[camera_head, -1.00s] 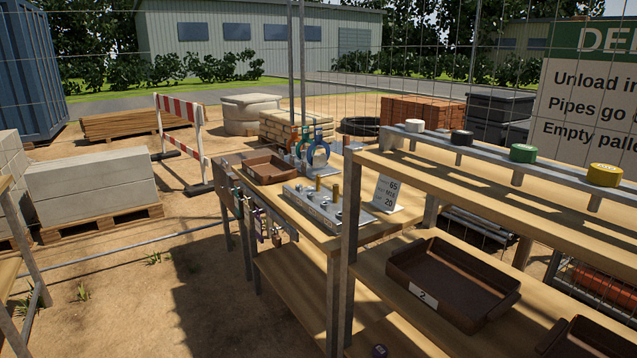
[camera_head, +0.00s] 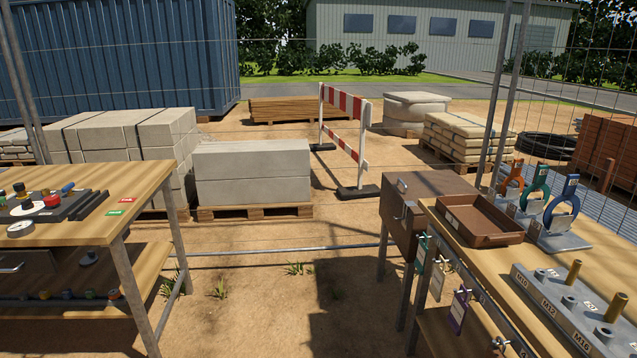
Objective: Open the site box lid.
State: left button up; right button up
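A brown metal box on legs (camera_head: 399,228), which looks like the site box, stands right of centre, beyond the left end of the right-hand workbench. Its flat top (camera_head: 432,184) appears closed. Small metal fittings show on its near left side; I cannot tell whether they are latches or handles. Part of its right side is hidden behind the bench and a brown tray. Neither of my grippers is in view.
The right workbench (camera_head: 455,262) holds a brown tray (camera_head: 487,240), coloured shackle-like items on stands and a metal block with pegs. Padlocks and tags hang from its edge. Another workbench (camera_head: 80,236) stands at left. Bare ground lies between the benches, with a wire fence beyond.

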aim_at(410, 186)
jog(key=i+j, duration=0.1)
jog(key=i, duration=0.95)
jog(key=i+j, duration=0.1)
jog(key=i, duration=0.95)
jog(key=l+z, duration=0.05)
